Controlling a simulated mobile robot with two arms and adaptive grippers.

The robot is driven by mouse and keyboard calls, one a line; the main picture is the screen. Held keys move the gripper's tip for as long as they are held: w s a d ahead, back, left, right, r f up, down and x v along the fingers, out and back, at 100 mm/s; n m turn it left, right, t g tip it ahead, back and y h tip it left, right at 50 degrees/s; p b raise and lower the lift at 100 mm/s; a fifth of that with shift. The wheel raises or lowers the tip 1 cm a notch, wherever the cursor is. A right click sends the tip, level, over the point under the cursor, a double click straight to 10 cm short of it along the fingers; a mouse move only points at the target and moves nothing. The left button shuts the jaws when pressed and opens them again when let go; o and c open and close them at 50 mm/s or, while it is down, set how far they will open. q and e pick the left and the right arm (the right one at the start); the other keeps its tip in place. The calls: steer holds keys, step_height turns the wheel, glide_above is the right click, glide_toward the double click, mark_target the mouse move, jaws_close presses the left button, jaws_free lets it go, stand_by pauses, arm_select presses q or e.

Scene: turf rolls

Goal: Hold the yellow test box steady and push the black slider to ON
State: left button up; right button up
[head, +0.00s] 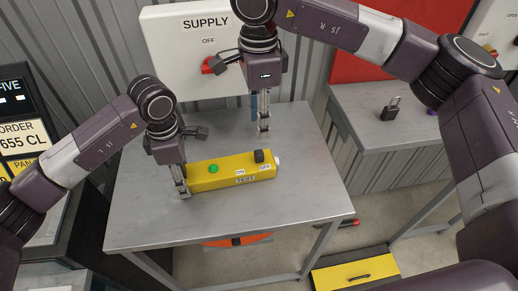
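The yellow test box (205,182) lies on the grey table, with a green button (213,168) on top. Its black slider (259,156) stands near the right end, beside the OFF label (265,167); the ON label (240,172) is left of that. My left gripper (183,192) points down at the box's left end, its fingers against or right beside it; I cannot tell whether they clasp it. My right gripper (264,127) points down, its fingers close together and empty, tips above and behind the slider, apart from it in the picture.
The grey table (230,215) has free room in front of the box. Behind it stands a white SUPPLY panel (185,50) with a red switch (208,66). A padlock (391,108) sits on a side bench at right.

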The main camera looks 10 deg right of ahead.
mark_target(259, 152)
step_height(259, 152, down, 11)
steer(key=shift+r, duration=0.1)
steer(key=shift+c, duration=0.2)
jaws_close()
stand_by(0.3)
